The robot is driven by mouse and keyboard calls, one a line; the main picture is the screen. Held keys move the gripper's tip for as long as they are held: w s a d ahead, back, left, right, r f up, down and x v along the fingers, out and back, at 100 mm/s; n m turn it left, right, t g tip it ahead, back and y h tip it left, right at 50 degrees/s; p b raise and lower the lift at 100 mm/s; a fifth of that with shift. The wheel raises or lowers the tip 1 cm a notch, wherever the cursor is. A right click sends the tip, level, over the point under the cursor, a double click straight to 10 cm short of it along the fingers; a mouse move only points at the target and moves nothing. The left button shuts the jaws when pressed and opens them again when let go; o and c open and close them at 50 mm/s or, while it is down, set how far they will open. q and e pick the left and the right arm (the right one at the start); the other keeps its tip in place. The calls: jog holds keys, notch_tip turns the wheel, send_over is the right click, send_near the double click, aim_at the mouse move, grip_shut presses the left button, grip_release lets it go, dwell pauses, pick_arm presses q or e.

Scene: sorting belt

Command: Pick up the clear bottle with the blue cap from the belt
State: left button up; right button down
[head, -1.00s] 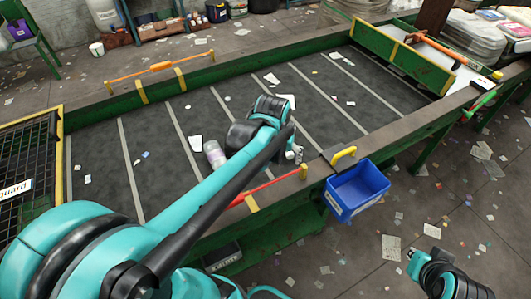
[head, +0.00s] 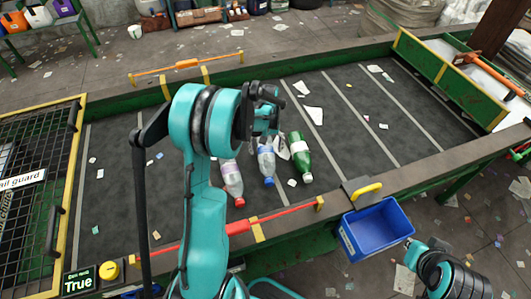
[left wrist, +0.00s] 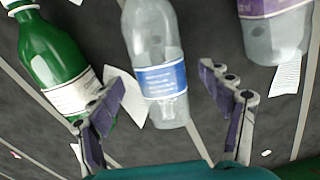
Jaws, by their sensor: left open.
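The clear bottle with the blue cap (head: 266,163) lies on the dark belt, its cap toward the near rail. It has a blue and white label in the left wrist view (left wrist: 160,78), where its cap end is cut off. My left gripper (head: 268,128) is over the bottle's far end in the head view. In the left wrist view its open fingers (left wrist: 162,90) stand either side of the bottle, with nothing held. My right gripper (head: 411,248) is at the lower right, beyond the blue bin; its jaw state is unclear.
A green bottle (head: 300,155) lies close on the right and a clear bottle with a red cap (head: 232,181) on the left. White paper scraps lie around them. The near rail carries a red bar (head: 238,227); a blue bin (head: 377,228) hangs outside it. The belt's right part is mostly clear.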

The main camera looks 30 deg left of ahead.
aim_at(266, 150)
pick_arm(q)
notch_tip(266, 150, down, 4)
jog(key=shift+r+b, duration=0.2)
jog(key=shift+b, duration=0.25)
jog(key=shift+r, duration=0.1)
jog(key=c, duration=1)
jog(key=shift+r, duration=0.1)
